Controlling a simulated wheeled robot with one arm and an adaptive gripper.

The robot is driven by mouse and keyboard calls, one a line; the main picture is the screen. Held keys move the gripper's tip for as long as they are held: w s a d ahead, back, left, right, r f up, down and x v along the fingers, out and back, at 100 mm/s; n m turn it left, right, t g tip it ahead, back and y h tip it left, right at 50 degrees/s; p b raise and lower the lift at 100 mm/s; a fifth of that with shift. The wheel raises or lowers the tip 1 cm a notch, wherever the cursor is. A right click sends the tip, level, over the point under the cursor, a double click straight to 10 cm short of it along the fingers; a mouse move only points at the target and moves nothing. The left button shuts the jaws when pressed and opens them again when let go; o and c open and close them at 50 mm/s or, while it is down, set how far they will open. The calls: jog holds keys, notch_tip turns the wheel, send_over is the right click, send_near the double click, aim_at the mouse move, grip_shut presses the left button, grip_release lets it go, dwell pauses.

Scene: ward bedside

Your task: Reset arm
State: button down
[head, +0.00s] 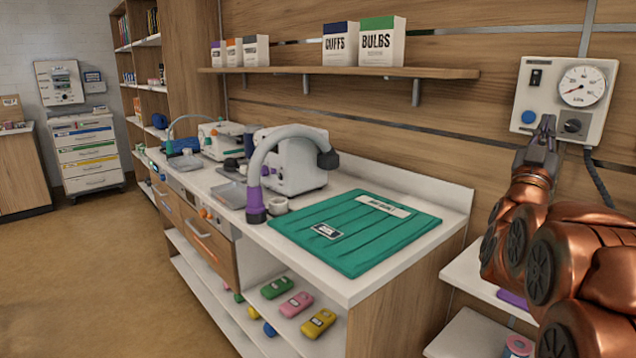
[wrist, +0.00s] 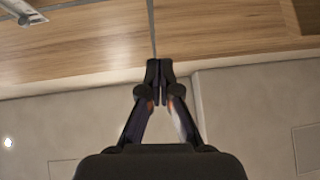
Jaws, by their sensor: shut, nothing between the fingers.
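My copper-coloured arm comes in from the right in the head view. My gripper (head: 545,128) is at its end, in front of the lower part of a wall-mounted gauge panel (head: 598,69). The panel has a round dial, a black switch, a blue button and a dark knob. I cannot tell whether the gripper touches the panel. In the wrist view my gripper (wrist: 159,68) is shut, with its fingertips together and nothing between them. Behind it there are a wood surface and pale panels.
A white counter (head: 390,274) carries a green folded mat (head: 350,240) and a white machine with a grey curved arm (head: 290,160). A wall shelf (head: 340,71) holds several boxes. A lower white shelf (head: 478,275) lies beneath my arm. The floor (head: 90,270) at left is clear.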

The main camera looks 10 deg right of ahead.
jog(key=w+a+f+n+g+y, duration=0.1)
jog(key=w+a+f+n+y, duration=0.2)
jog(key=a+f+y, duration=0.4)
jog(key=w+a+f+n+g+y, duration=0.1)
jog(key=w+a+f+n+y, duration=0.15)
jog(key=a+f+y, duration=0.45)
jog(key=s+a+f+n+g+y, duration=0.1)
jog(key=s+a+f+g, duration=0.1)
jog(key=s+a+f, duration=0.3)
jog(key=s+a+f+g+y, duration=0.2)
jog(key=a+f, duration=0.1)
jog(key=f, duration=0.4)
jog(key=s+a+f+n+g+y, duration=0.1)
jog(key=s+a+f+g, duration=0.1)
jog(key=s+a+f, duration=0.3)
jog(key=s+a+f+g+y, duration=0.1)
jog(key=s+a+f+g, duration=0.1)
jog(key=s+f+g, duration=0.3)
jog(key=s+a+f+g+y, duration=0.1)
jog(key=s+a+f, duration=0.2)
jog(key=s, duration=0.5)
jog(key=s+a+f+n+g, duration=0.15)
jog(key=s+g, duration=0.45)
jog(key=s, duration=1.2)
jog(key=s+p+v, duration=0.1)
jog(key=p+v, duration=1.2)
jog(key=v, duration=0.1)
jog(key=shift+s+r+t, duration=0.15)
jog(key=shift+s+t, duration=0.05)
jog(key=shift+t, duration=0.1)
